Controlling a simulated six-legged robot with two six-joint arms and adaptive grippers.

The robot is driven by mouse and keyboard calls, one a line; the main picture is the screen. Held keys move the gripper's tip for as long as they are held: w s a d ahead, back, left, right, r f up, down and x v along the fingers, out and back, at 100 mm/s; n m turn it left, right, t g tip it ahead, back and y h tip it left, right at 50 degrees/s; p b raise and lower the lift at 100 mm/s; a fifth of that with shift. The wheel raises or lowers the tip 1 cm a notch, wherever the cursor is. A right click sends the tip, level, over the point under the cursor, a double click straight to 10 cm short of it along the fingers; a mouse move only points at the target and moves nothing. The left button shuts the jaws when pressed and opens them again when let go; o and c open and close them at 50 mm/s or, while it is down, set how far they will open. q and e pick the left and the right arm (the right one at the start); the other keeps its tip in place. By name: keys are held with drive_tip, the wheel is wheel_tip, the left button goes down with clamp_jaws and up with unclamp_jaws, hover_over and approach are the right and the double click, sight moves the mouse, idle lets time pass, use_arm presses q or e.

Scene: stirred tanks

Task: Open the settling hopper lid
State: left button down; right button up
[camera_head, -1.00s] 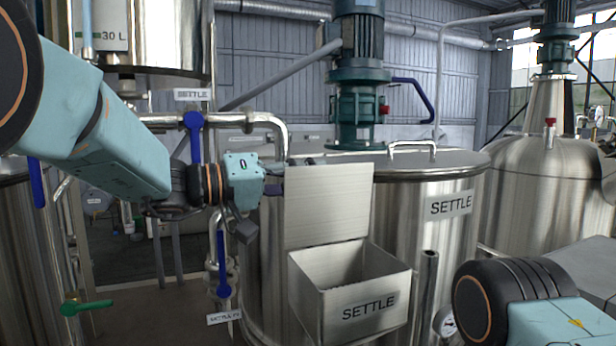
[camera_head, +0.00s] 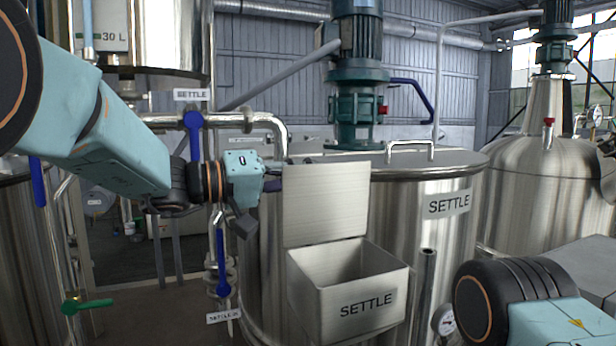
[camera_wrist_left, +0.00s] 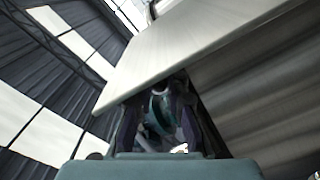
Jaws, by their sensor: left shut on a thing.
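The settling hopper (camera_head: 365,304) is a square metal box marked SETTLE on the front of the settle tank (camera_head: 405,215). Its lid (camera_head: 326,204) stands upright at the back of the box, and the box mouth is open. My left gripper (camera_head: 274,179) is at the lid's left edge, high up, shut on the lid. In the left wrist view the fingers (camera_wrist_left: 160,112) meet the edge of the pale lid plate (camera_wrist_left: 190,40); the exact contact is dark and partly hidden. My right arm shows at lower right, but its gripper is out of view.
A pipe (camera_head: 265,122) and blue-handled valves (camera_head: 193,135) stand left of the tank, close behind my left arm. A vertical tube (camera_head: 425,290) and a gauge (camera_head: 446,322) are right of the hopper. A green valve handle (camera_head: 90,305) is at lower left.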

use_arm(q)
drive_tip(key=f+b, duration=0.1)
drive_tip(key=w+n+b, duration=0.1)
drive_tip(key=shift+w+a+f+b, duration=0.2)
drive_tip(key=shift+f+b, duration=0.1)
drive_tip(key=shift+f, duration=0.1)
drive_tip(key=shift+w+f+b, duration=0.15)
drive_tip(key=shift+w+b, duration=0.2)
drive_tip(key=shift+b, duration=0.1)
drive_tip(key=c, duration=1.7)
unclamp_jaws()
drive_tip(key=shift+o, duration=1.3)
drive_tip(key=shift+w+a, duration=0.1)
drive_tip(key=shift+w, duration=0.05)
drive_tip(key=shift+r, duration=0.3)
